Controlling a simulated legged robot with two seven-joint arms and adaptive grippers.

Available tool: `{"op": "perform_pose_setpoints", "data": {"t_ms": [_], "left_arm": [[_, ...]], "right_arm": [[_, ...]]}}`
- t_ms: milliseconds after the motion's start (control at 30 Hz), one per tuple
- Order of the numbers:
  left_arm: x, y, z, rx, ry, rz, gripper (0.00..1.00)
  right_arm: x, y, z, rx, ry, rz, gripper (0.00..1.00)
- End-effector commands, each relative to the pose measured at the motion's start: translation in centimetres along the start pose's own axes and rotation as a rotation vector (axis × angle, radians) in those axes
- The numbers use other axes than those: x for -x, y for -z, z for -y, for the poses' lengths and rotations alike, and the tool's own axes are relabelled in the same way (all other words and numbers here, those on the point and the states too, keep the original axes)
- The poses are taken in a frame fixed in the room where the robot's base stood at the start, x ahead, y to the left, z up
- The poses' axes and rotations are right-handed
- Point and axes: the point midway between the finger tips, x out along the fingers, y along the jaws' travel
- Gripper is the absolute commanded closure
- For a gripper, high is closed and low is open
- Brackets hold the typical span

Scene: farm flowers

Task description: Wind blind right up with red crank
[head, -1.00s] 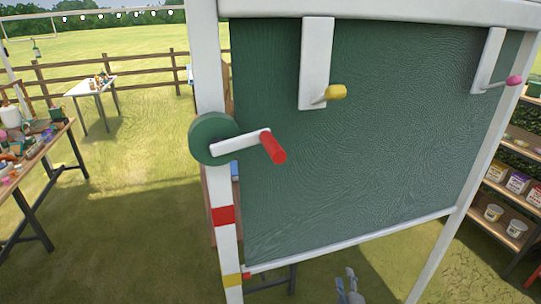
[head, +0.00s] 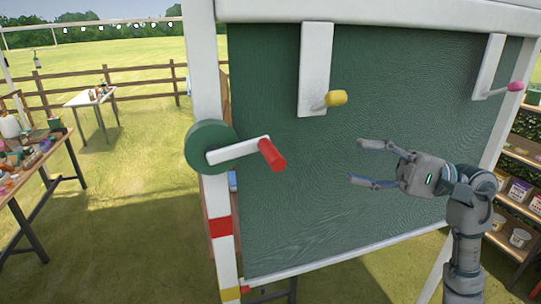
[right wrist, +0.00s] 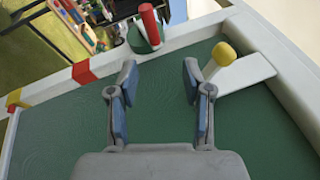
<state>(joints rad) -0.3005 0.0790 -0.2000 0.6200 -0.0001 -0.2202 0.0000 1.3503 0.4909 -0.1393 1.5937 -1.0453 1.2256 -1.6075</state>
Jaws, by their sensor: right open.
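The red crank (head: 271,155) is a red handle on a white arm, fixed to a green disc (head: 205,147) on the white left post. The handle points out to the right of the disc. It also shows at the top of the right wrist view (right wrist: 149,22). The dark green blind (head: 290,215) hangs down, filling the white frame to near its bottom bar. My right gripper (head: 366,163) is open and empty in front of the blind, to the right of the crank and apart from it. Its fingers point toward the crank. My left gripper is not in view.
A yellow knob (head: 337,98) and a pink knob (head: 515,87) stick out from white arms on the blind's upper part. The post carries a red band (head: 220,226). Tables stand at left; a shelf (head: 515,200) stands at right.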

Motion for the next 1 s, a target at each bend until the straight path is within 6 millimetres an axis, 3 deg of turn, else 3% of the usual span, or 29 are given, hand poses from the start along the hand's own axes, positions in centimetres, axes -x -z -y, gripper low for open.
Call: {"op": "perform_pose_setpoints", "data": {"t_ms": [133,267,367,800,1000], "left_arm": [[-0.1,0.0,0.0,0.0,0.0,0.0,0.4],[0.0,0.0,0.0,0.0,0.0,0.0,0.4],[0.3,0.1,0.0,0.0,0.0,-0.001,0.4],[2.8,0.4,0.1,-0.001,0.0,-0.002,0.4],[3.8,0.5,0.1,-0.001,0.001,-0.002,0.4]], "right_arm": [[0.8,-1.9,1.0,0.2,-0.148,-0.064,0.5],[0.6,-2.0,1.0,0.244,-0.188,-0.079,0.5],[-0.7,-1.9,0.8,0.244,-0.189,-0.076,0.5],[-10.8,-1.2,-0.8,0.24,-0.187,-0.072,0.5],[-14.2,-0.8,-1.5,0.24,-0.185,-0.073,0.5]]}}
